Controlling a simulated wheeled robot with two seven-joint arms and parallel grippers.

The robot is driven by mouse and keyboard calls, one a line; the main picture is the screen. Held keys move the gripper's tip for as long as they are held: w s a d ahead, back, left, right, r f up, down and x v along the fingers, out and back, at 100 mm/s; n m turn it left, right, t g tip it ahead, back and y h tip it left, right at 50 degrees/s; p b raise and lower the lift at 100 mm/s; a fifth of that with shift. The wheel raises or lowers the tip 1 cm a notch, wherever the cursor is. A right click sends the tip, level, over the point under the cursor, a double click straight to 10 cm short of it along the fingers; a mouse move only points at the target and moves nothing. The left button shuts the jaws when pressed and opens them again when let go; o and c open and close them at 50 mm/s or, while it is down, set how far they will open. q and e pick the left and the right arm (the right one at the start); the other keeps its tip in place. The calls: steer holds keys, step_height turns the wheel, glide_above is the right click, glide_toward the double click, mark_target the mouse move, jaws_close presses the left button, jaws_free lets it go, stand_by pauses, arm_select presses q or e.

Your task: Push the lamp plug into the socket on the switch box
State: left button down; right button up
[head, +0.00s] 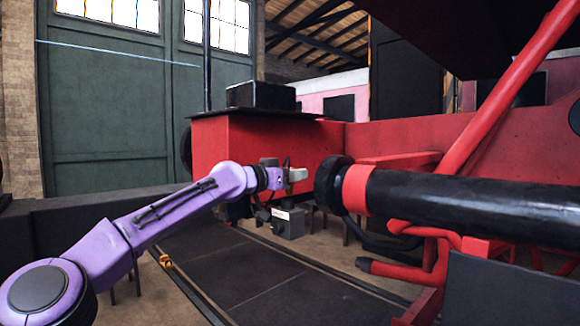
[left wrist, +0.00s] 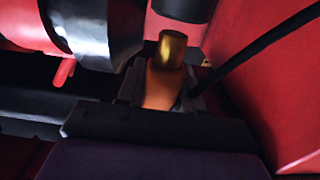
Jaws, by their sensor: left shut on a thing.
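My left gripper (head: 280,178) is at the end of the purple arm, beside the red machine. In the left wrist view it is shut on the lamp plug (left wrist: 164,85), which has an orange body and a brass tip. The tip points away from the jaws, towards a pale part with a dark round piece (left wrist: 185,8); I cannot tell whether they touch. In the head view a small light grey block (head: 297,174) shows just beyond the fingers, and a grey box with a white label (head: 289,224) is below. I cannot tell which is the switch box. My right gripper is not in view.
A thick black cylinder (head: 470,205) with a red band lies close right of the gripper. A black cable (left wrist: 255,45) runs past the plug's right side. Dark floor plates (head: 260,280) lie open below.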

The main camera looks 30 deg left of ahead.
arm_select(q)
steer(key=shift+s+r, duration=0.25)
steer(key=shift+s, duration=0.3)
steer(key=shift+w+f+b, duration=0.2)
steer(key=shift+b, duration=0.2)
steer(key=shift+s+r, duration=0.3)
steer(key=shift+s, duration=0.45)
steer(key=shift+w+f, duration=0.15)
steer(key=shift+w, duration=0.2)
steer(key=shift+w+f, duration=0.1)
steer(key=shift+w+f, duration=0.45)
steer(key=shift+w, duration=0.1)
steer(key=shift+s+f, duration=0.1)
steer(key=shift+f, duration=0.85)
stand_by(0.6)
